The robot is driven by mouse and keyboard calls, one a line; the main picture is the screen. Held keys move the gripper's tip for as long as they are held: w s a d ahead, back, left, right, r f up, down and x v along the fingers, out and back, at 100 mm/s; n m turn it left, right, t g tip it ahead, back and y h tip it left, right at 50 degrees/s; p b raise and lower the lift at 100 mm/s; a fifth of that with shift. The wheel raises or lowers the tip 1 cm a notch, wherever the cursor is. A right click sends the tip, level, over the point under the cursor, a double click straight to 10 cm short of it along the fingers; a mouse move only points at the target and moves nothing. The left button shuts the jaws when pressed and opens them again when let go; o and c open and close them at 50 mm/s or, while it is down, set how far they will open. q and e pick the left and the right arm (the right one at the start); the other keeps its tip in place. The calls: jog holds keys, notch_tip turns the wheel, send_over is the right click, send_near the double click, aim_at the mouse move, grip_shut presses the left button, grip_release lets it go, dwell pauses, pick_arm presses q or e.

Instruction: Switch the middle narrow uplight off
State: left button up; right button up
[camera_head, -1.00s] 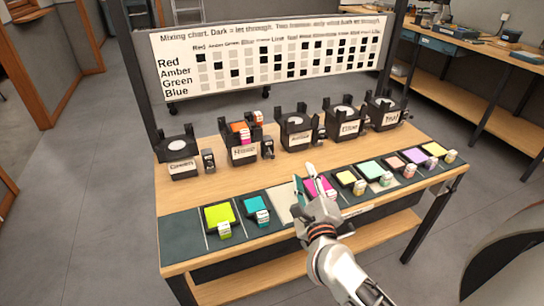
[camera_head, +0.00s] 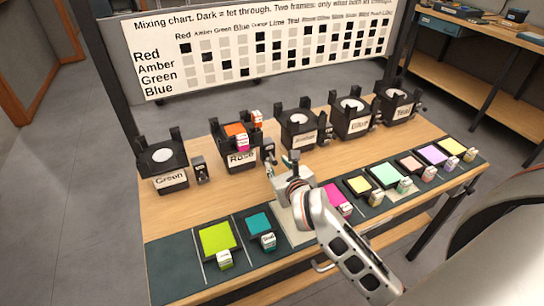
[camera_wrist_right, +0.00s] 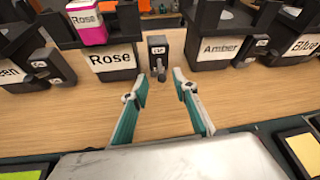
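Five black uplights stand in a row on the wooden bench. The middle one (camera_head: 299,132) sits between Rose and Blue; its label reads Amber in the right wrist view (camera_wrist_right: 218,45). A small switch box (camera_wrist_right: 157,55) with a lever stands between the Rose and Amber uplights; it also shows in the head view (camera_head: 267,155). Another switch box (camera_head: 326,133) stands right of the Amber uplight. My right gripper (camera_wrist_right: 160,92) is open and empty, with that first switch box just beyond and between its fingertips. It also shows in the head view (camera_head: 281,168). My left gripper is not in view.
The Rose uplight (camera_head: 238,160) holds orange and pink filter frames. A dark strip (camera_head: 175,254) along the front bears several coloured filters with labelled tabs. The Green uplight (camera_head: 163,170) stands at the left end. A mixing chart (camera_head: 260,50) stands behind.

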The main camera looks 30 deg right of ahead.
aim_at(273, 160)
jog(key=x, duration=0.5)
jog(key=shift+w+d+f+b, duration=0.1)
jog(key=shift+w+f+b, duration=0.1)
jog(key=shift+w+b, duration=0.1)
grip_shut()
